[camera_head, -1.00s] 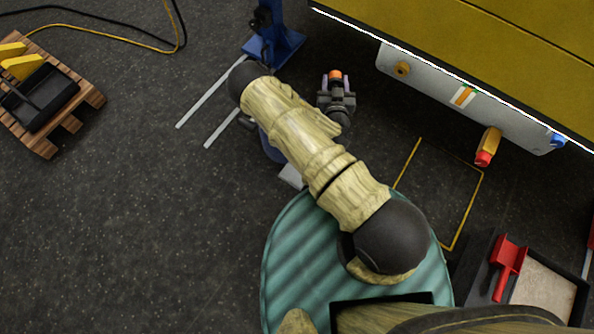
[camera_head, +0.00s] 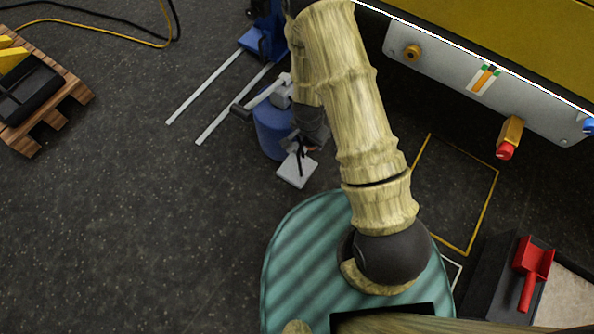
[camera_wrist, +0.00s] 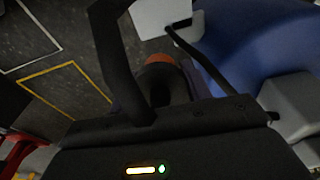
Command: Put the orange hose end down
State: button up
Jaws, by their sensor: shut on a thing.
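The orange hose end (camera_wrist: 165,60) shows in the wrist view as an orange ring on a dark round body. It sits between the purple-edged jaws of my gripper (camera_wrist: 158,88), which is shut on it. In the head view my gripper (camera_head: 308,138) is mostly hidden by my arm and points down beside the blue drum. Only a sliver of orange shows there. A pale grey square plate (camera_head: 296,170) lies just below the gripper in the picture; it also shows at the top of the wrist view (camera_wrist: 160,14). Contact between hose end and plate cannot be told.
The blue drum (camera_head: 271,134) with grey fittings is close at the left of the gripper. A blue stand (camera_head: 262,38) with two pale floor legs is behind it. A yellow floor outline (camera_head: 466,228) and a yellow machine (camera_head: 500,35) lie to the right.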

jog(key=r+g+y, duration=0.1)
send_over(297, 168)
jog(key=shift+n+b, duration=0.3)
jog(key=shift+b, duration=0.15)
jog(key=shift+f, duration=0.1)
notch_tip(297, 168, down, 6)
jog(key=b, duration=0.4)
jog(key=shift+f, duration=0.1)
notch_tip(297, 168, down, 4)
jog(key=b, duration=0.3)
jog(key=shift+w, duration=0.1)
